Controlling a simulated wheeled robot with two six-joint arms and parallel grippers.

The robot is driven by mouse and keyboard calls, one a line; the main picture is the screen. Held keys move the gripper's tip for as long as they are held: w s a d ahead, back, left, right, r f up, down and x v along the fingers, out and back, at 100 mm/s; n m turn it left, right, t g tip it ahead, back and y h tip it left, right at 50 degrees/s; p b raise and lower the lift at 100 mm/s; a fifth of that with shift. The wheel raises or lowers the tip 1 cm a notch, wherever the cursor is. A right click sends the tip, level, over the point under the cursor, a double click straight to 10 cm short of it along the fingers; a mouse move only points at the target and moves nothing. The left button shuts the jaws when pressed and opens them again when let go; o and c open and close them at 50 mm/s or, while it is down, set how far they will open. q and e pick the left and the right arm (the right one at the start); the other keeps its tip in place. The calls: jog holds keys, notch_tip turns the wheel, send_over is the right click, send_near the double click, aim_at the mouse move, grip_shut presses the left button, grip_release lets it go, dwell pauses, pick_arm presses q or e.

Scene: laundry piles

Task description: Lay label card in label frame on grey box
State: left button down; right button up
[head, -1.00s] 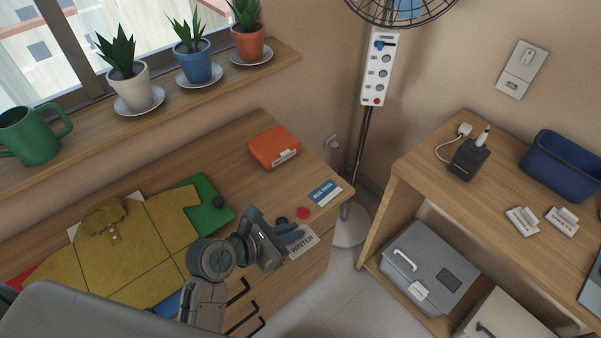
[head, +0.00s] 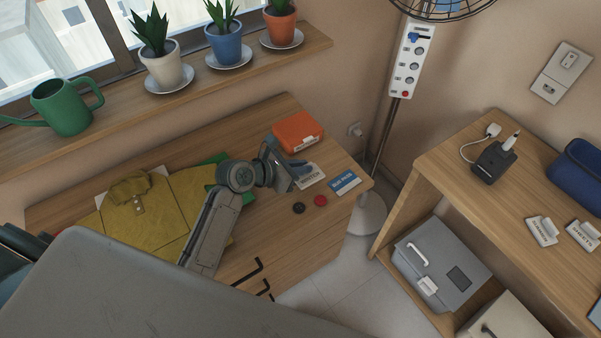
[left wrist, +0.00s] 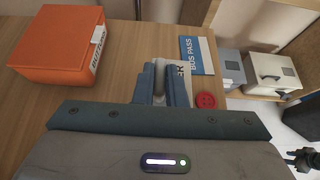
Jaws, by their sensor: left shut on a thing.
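The label card (head: 309,175) is white with dark lettering; earlier it read WINTER. My left gripper (head: 288,172) is shut on one end of it, over the desk between the orange box and the bus pass. In the left wrist view the card (left wrist: 181,76) is mostly hidden behind the fingers (left wrist: 165,85). The grey box (head: 418,252) stands on the lower shelf at right, lid shut, with a pale handle. A dark rectangular label frame (head: 459,277) is on its top. A dark shape at the left wrist view's lower right may be my right gripper (left wrist: 304,160).
The orange box (head: 297,132), blue bus pass (head: 345,181), red button (head: 320,201) and black button (head: 298,208) lie near the card. A fan pole (head: 384,140) stands between desk and shelf unit. A cream box (head: 508,322) is beside the grey box.

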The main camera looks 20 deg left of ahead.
pick_arm(q)
jog(key=shift+f, duration=1.75)
jog(key=c, duration=1.5)
grip_release()
jog(key=shift+f, duration=0.15)
